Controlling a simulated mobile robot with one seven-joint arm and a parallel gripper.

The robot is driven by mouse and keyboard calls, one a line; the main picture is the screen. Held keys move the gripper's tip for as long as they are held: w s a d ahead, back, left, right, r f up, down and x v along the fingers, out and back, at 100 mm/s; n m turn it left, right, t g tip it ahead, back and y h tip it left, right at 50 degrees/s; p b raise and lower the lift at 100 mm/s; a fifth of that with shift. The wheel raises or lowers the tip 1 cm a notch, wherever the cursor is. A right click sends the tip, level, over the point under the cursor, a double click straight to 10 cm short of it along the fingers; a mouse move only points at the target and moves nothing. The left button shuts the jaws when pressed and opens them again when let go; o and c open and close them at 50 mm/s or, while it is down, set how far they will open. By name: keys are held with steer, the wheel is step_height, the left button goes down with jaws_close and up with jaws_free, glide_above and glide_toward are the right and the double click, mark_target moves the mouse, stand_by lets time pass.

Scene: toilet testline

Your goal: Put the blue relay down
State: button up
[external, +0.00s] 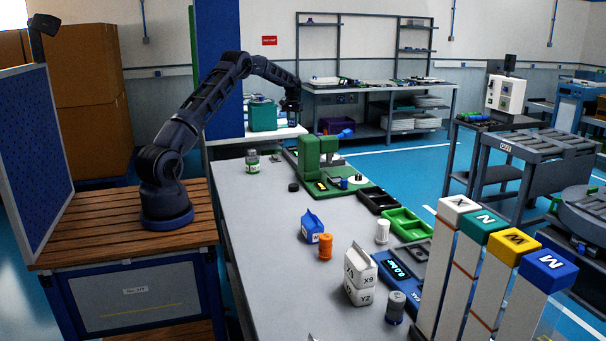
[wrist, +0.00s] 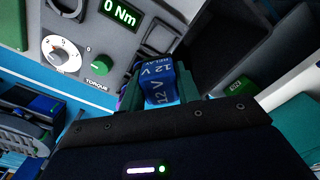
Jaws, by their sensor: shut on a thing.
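The blue relay (wrist: 160,84), marked 12 V RELAY, shows in the wrist view between the two green fingers of my gripper (wrist: 161,92). The gripper is shut on it. In the external view my gripper (external: 291,108) hangs at the end of the outstretched arm, at the far end of the long grey bench, close to the teal box. The relay is too small and dark to make out there. I cannot tell from these frames whether the relay touches anything below it.
In the wrist view a grey panel (wrist: 80,50) has a 0 Nm display, a dial and a green knob. A dark open bin (wrist: 215,50) lies right of the relay. In the external view a green press (external: 318,160), bottles and cartons stand on the grey bench (external: 235,205).

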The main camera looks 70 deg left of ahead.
step_height(320, 180, down, 11)
steer(key=shift+r, duration=0.2)
stand_by(0.3)
steer(key=shift+f, duration=0.6)
steer(key=o, duration=1)
steer(key=shift+r, duration=0.15)
step_height(320, 180, up, 13)
steer(key=shift+f, duration=0.1)
